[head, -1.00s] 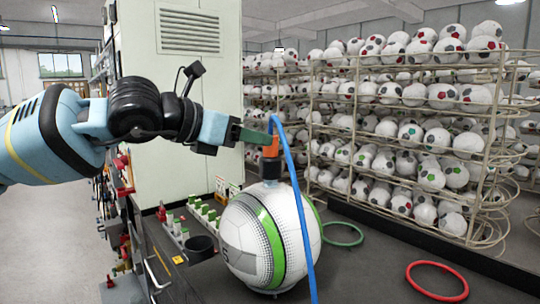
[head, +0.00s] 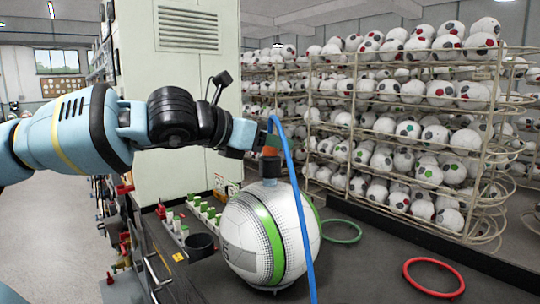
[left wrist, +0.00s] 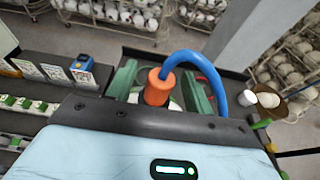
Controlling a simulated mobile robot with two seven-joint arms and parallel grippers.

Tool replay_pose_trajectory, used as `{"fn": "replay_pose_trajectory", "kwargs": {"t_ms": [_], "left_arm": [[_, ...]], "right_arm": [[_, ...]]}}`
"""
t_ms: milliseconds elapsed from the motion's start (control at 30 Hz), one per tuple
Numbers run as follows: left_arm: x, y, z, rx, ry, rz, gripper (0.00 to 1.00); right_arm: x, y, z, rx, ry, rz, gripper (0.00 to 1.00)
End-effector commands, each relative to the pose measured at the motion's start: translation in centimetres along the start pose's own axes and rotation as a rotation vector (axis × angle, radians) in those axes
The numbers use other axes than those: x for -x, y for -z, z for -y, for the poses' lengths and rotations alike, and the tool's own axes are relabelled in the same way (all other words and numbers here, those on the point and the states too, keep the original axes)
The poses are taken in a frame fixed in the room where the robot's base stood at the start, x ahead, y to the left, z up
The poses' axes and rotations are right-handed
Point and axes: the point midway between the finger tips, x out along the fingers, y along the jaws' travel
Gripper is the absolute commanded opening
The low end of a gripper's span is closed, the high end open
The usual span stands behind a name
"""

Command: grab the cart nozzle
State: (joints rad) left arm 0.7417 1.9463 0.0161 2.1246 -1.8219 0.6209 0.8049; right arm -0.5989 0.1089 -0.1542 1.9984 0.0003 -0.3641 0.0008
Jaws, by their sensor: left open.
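The nozzle has an orange body (head: 270,166) with a blue hose (head: 299,200) arching from its top. It stands upright over the white, black and green ball (head: 262,240) on the dark table. My left gripper (head: 264,141) is open at the nozzle's upper part, coming from the left. In the left wrist view, the green fingers (left wrist: 160,84) lie on either side of the orange nozzle (left wrist: 155,92). Whether either finger touches it cannot be told. The fingers hide part of the nozzle's top in the head view. My right gripper is not in view.
A red ring (head: 434,278) and a green ring (head: 341,231) lie on the table to the right. A black cup (head: 200,246) and a rack of green-topped items (head: 205,212) stand left of the ball. A pale cabinet (head: 185,90) and ball racks (head: 420,130) stand behind.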

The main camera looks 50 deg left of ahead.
Motion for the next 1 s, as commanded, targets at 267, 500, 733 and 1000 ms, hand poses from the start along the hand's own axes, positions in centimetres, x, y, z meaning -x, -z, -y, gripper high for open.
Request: {"fn": "replay_pose_trajectory", "kwargs": {"t_ms": [267,500,733,1000], "left_arm": [[-0.26,-0.05,0.02,0.000,0.000,0.001,0.52],[-0.25,-0.03,0.02,0.000,0.001,0.001,0.31],[-0.25,-0.02,0.02,0.000,0.001,0.000,0.02],[-0.22,-0.13,0.01,0.000,0.000,0.001,0.00]], "right_arm": [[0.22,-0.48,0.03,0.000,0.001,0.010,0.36],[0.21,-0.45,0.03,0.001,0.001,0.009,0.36],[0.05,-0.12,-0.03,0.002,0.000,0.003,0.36],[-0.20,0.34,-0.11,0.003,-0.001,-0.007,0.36]]}}
